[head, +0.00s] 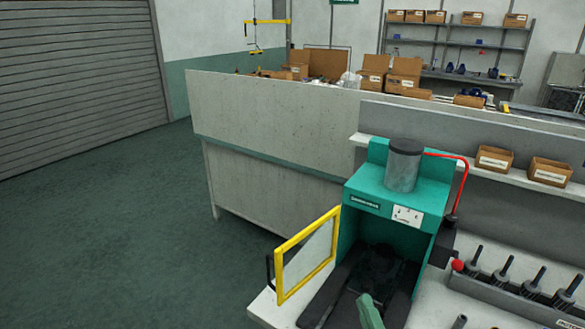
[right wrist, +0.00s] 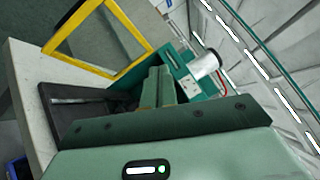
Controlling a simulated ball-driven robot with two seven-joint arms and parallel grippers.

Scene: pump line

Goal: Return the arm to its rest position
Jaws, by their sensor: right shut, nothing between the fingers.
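My right gripper (head: 368,311) shows only as a pale green tip at the bottom edge of the head view, in front of the teal press machine (head: 352,210). In the right wrist view its two fingers (right wrist: 158,88) are together with nothing between them. The rest of my right arm is out of the head view. The machine has a grey cylinder on top, a dark inside and a yellow-framed door (head: 307,254) that stands open to the left. My left gripper is not in view.
A rack of dark-handled parts (head: 519,288) and a red-knobbed lever (head: 458,265) stand to the right of the machine. Small cardboard bins (head: 493,160) sit on a shelf above. A dark tray (right wrist: 85,108) lies near the open door. The floor at left is clear.

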